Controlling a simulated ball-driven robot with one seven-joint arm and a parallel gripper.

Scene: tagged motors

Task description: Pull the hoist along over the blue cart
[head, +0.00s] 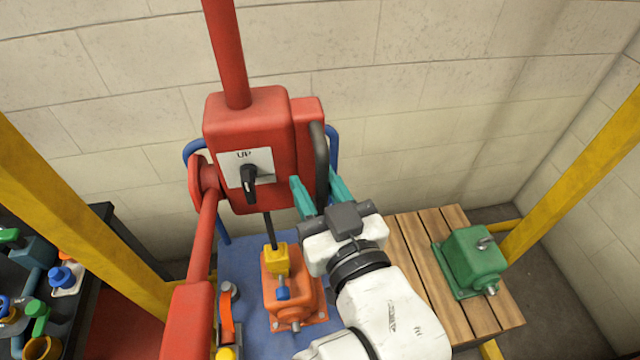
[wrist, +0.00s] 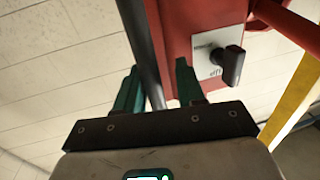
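The red hoist (head: 262,105) hangs on a red pole and has a switch (head: 249,178) beside an "UP" label. Its black upright handle bar (head: 320,160) is on the right side. My gripper (head: 314,178) has its teal fingers on either side of that bar. In the wrist view a gap shows between the bar (wrist: 140,45) and the right finger, so the gripper is open around it. Below the hoist, a black line runs down to a yellow block (head: 277,258) at an orange motor (head: 290,300). The motor is over the blue cart (head: 245,265); contact there is unclear.
A green motor (head: 472,260) stands on a slatted wooden table (head: 415,245) at right. A black bench (head: 97,255) with coloured parts is at left. Yellow posts (head: 580,170) flank the area on both sides. An orange-handled item (head: 226,315) lies on the cart. A block wall stands behind.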

